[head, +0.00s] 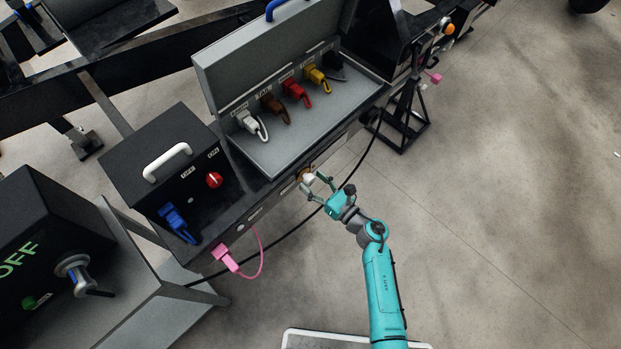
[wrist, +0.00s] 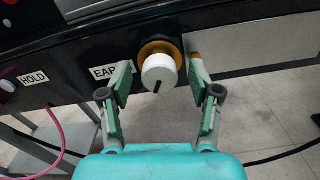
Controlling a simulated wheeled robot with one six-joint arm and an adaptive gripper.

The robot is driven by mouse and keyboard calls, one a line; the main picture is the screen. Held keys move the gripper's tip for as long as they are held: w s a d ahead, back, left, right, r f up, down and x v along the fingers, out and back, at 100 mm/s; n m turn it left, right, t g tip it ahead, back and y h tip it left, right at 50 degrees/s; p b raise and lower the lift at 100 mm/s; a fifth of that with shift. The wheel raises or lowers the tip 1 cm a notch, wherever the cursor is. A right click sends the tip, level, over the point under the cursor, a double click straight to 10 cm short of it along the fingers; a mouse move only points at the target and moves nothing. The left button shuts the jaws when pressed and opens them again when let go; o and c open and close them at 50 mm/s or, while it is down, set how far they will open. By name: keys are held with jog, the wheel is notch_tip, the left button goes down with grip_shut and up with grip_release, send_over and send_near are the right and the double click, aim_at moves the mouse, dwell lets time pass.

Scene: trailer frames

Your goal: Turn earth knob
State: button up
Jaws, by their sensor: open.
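The earth knob (wrist: 159,73) is a white round knob with a black mark on its face, set on an orange-brown ring on the black frame rail. A partly covered label starting "EAR" (wrist: 103,72) is left of it. In the head view the knob (head: 308,180) shows on the rail's front, beside my fingers. My gripper (wrist: 161,84) is open, with one finger on each side of the knob. Whether either finger touches it cannot be told. In the head view my gripper (head: 318,186) reaches the rail from the lower right.
A pink plug with a cable (head: 225,258) hangs at the rail, left of the knob, near the HOLD label (wrist: 33,79). A black cable (head: 290,232) runs below. An open grey case (head: 262,150) with coloured plugs stands above.

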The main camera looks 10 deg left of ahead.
jog(key=shift+x, duration=0.8)
jog(key=shift+c, duration=0.2)
jog(key=c, duration=1.1)
